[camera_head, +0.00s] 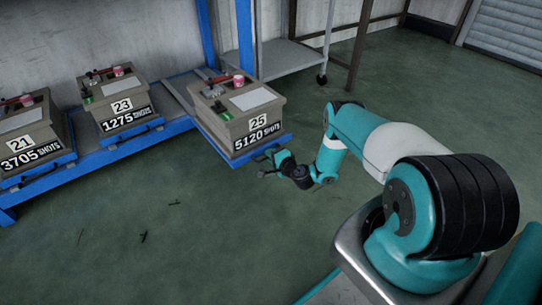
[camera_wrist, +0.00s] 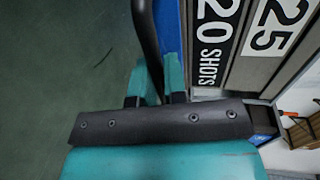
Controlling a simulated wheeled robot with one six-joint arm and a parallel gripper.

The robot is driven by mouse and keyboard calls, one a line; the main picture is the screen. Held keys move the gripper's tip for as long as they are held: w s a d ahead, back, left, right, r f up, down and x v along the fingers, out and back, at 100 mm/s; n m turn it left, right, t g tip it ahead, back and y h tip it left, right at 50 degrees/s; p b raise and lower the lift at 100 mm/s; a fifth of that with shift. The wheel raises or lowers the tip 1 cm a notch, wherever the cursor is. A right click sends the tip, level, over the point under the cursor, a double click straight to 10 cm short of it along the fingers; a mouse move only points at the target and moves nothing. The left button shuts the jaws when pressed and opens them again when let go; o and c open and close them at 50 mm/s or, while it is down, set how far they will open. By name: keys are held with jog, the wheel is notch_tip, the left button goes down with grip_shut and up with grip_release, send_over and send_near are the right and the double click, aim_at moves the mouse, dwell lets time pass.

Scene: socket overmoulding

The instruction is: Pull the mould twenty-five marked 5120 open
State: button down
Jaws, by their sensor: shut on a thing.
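The mould marked 25 and 5120 SHOTS (camera_head: 235,112) is a grey-brown block on a blue sliding tray (camera_head: 262,146). It stands out in front of the blue rack, further forward than the moulds to its left. Its labels also show in the wrist view (camera_wrist: 213,42), turned on their side. My gripper (camera_head: 268,160) is at the tray's front edge, low at the mould's right. In the wrist view my gripper (camera_wrist: 155,88) is shut on the dark bar handle (camera_wrist: 147,40), with a finger on each side. Part of the handle is hidden by the gripper.
Moulds 23 (camera_head: 117,107) and 21 (camera_head: 30,132) sit on the blue rack (camera_head: 90,160) at left. A grey cart (camera_head: 285,55) stands behind mould 25. Small tools and a pink pot (camera_head: 238,81) lie on top. The green floor in front is mostly clear.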

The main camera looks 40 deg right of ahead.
jog(key=shift+s, duration=0.1)
jog(key=c, duration=1.2)
grip_release()
jog(key=p+v, duration=1.4)
jog(key=v, duration=0.3)
jog(key=shift+s+p, duration=0.2)
jog(key=shift+p, duration=0.15)
